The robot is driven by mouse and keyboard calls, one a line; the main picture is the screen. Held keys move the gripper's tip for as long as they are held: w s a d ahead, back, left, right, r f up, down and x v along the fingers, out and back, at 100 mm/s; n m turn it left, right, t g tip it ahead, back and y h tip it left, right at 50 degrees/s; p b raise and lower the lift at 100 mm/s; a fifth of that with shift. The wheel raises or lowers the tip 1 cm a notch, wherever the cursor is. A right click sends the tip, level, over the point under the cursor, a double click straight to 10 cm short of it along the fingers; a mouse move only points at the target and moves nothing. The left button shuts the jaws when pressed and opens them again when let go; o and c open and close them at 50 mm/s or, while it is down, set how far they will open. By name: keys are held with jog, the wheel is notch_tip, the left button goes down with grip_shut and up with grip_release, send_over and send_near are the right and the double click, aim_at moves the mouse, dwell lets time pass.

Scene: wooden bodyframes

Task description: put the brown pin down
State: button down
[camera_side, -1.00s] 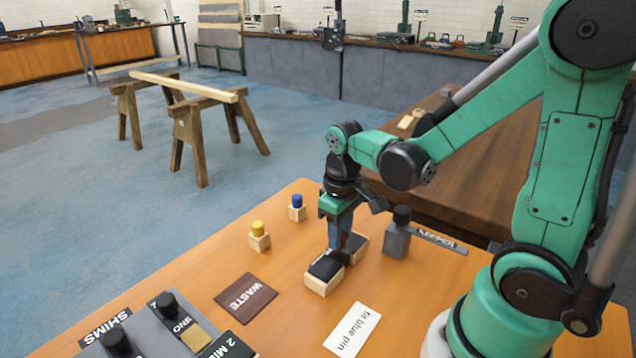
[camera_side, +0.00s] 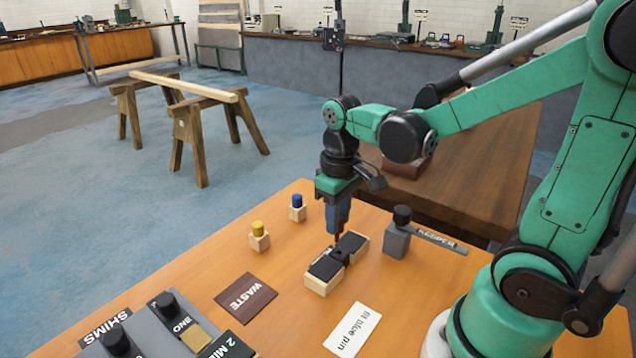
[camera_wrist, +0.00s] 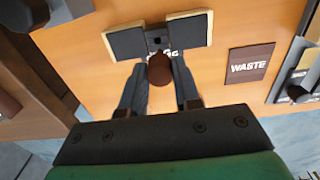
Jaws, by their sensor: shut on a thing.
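The brown pin (camera_wrist: 160,70) shows in the wrist view as a round reddish-brown head between the two fingers of my gripper (camera_wrist: 160,82). My gripper is shut on it. In the side view my gripper (camera_side: 338,226) points down, above the middle of a wooden piece (camera_side: 318,287) with two black pads. The wrist view shows a small dark hole (camera_wrist: 157,40) between the pads, a little beyond the pin's head.
A brown WASTE mat (camera_side: 246,298) lies left of the padded piece, and a white card reading "fit blue pin" (camera_side: 353,330) in front. A blue pin (camera_side: 297,200) and a yellow pin (camera_side: 258,228) stand in small blocks. The grey KEEPER block (camera_side: 397,241) stands right. Shim boxes sit front left.

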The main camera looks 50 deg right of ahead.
jog(key=w+a+r, duration=0.7)
jog(key=r, duration=0.1)
notch_tip(320, 180, up, 6)
jog(key=r, duration=0.1)
send_over(246, 296)
notch_tip(246, 296, down, 20)
jog(key=shift+f, duration=0.1)
jog(key=c, duration=1.1)
grip_release()
jog(key=shift+f, duration=0.1)
jog(key=o, duration=0.5)
